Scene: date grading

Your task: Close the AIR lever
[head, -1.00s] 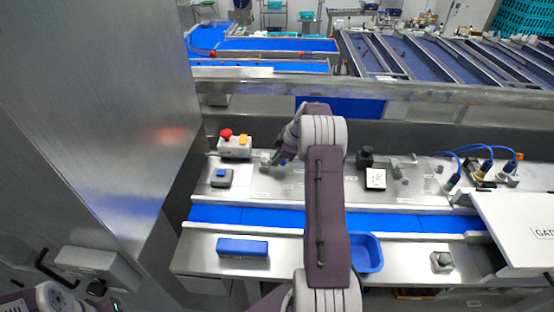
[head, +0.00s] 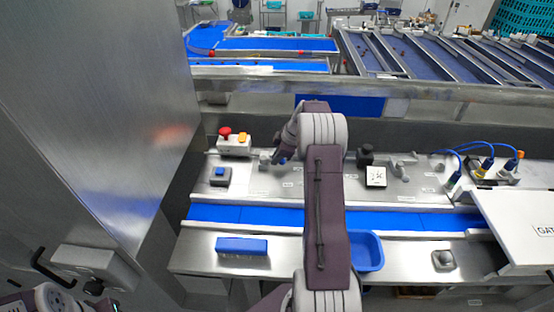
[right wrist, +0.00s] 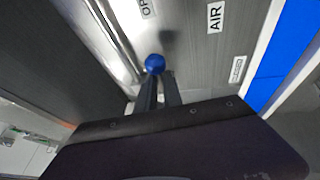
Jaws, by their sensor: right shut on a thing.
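The AIR lever shows in the right wrist view as a blue ball knob (right wrist: 155,63) beside a metal pipe. My right gripper (right wrist: 158,80) is shut on this knob, with both dark fingers close together against it. The AIR label (right wrist: 215,17) is on the grey panel to the right of the knob. In the head view my right gripper (head: 279,157) is low over the back left of the steel panel; the lever is mostly hidden there by the gripper. My left gripper is not seen; only part of my left arm shows at the lower left.
A box with a red button (head: 234,145) stands left of my right gripper, with a blue-topped switch (head: 220,176) in front. A blue belt (head: 260,215) and blue tray (head: 366,252) lie nearer.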

